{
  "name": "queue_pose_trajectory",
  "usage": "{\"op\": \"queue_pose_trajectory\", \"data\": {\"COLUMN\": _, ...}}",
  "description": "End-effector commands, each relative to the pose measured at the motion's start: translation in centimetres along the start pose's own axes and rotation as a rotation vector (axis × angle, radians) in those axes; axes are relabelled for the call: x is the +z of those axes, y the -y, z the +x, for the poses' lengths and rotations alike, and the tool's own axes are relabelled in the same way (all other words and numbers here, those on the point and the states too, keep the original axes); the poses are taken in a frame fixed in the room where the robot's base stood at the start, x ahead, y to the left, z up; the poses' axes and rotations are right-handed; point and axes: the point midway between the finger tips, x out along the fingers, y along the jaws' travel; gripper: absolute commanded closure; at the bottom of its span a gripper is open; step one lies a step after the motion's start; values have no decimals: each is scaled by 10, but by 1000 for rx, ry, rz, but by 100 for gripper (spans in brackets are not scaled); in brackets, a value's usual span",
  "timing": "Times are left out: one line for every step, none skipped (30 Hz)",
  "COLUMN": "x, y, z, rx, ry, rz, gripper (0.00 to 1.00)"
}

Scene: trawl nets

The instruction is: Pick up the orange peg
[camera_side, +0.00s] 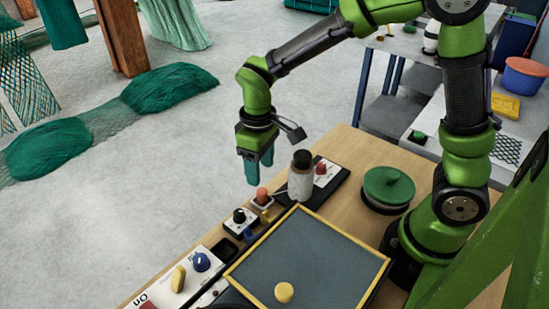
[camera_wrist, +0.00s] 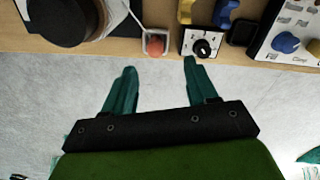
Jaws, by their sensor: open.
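The orange peg (camera_side: 262,195) stands upright in a small pale holder near the edge of the wooden table. It also shows in the wrist view (camera_wrist: 155,44), near the top edge. My gripper (camera_side: 259,176) is open and empty, with its green fingers pointing down, above the table's edge and the peg. In the wrist view my fingertips (camera_wrist: 159,66) are apart with bare floor between them. The peg lies beyond the tips, roughly in line with the gap between them.
A dark-capped bottle (camera_side: 301,180) stands close right of the peg. A dial box (camera_side: 240,221) and a panel with a blue knob (camera_side: 201,261) line the table edge. A yellow-rimmed tray (camera_side: 250,249) holds a yellow disc (camera_side: 284,292). A green lidded pot (camera_side: 388,187) stands farther right.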

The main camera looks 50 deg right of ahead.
Motion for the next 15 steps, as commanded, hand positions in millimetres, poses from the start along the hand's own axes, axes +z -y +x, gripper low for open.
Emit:
{"op": "queue_pose_trajectory", "data": {"x": 0, "y": 0, "z": 9, "rx": 0, "ry": 5, "rz": 0, "gripper": 43}}
{"op": "queue_pose_trajectory", "data": {"x": 0, "y": 0, "z": 13, "rx": 1, "ry": 3, "rz": 0, "gripper": 43}}
{"op": "queue_pose_trajectory", "data": {"x": 0, "y": 0, "z": 17, "rx": 1, "ry": 2, "rz": 1, "gripper": 43}}
{"op": "queue_pose_trajectory", "data": {"x": 0, "y": 0, "z": 19, "rx": 0, "ry": 1, "rz": 0, "gripper": 43}}
{"op": "queue_pose_trajectory", "data": {"x": 0, "y": 0, "z": 21, "rx": 0, "ry": 1, "rz": 1, "gripper": 43}}
{"op": "queue_pose_trajectory", "data": {"x": 0, "y": 0, "z": 23, "rx": 0, "ry": 1, "rz": 1, "gripper": 43}}
{"op": "queue_pose_trajectory", "data": {"x": 0, "y": 0, "z": 24, "rx": 0, "ry": 1, "rz": 1, "gripper": 43}}
{"op": "queue_pose_trajectory", "data": {"x": 0, "y": -1, "z": 26, "rx": 0, "ry": 0, "rz": 1, "gripper": 43}}
{"op": "queue_pose_trajectory", "data": {"x": 0, "y": -2, "z": 30, "rx": 0, "ry": 1, "rz": 2, "gripper": 43}}
{"op": "queue_pose_trajectory", "data": {"x": 0, "y": -3, "z": 33, "rx": 0, "ry": 2, "rz": 2, "gripper": 43}}
{"op": "queue_pose_trajectory", "data": {"x": 0, "y": -4, "z": 37, "rx": 1, "ry": 2, "rz": 2, "gripper": 43}}
{"op": "queue_pose_trajectory", "data": {"x": 0, "y": -6, "z": 44, "rx": 1, "ry": 4, "rz": 3, "gripper": 43}}
{"op": "queue_pose_trajectory", "data": {"x": -1, "y": -7, "z": 48, "rx": 1, "ry": 3, "rz": 3, "gripper": 43}}
{"op": "queue_pose_trajectory", "data": {"x": -1, "y": -8, "z": 53, "rx": 0, "ry": 4, "rz": 4, "gripper": 43}}
{"op": "queue_pose_trajectory", "data": {"x": -2, "y": -9, "z": 59, "rx": 0, "ry": 3, "rz": 3, "gripper": 43}}
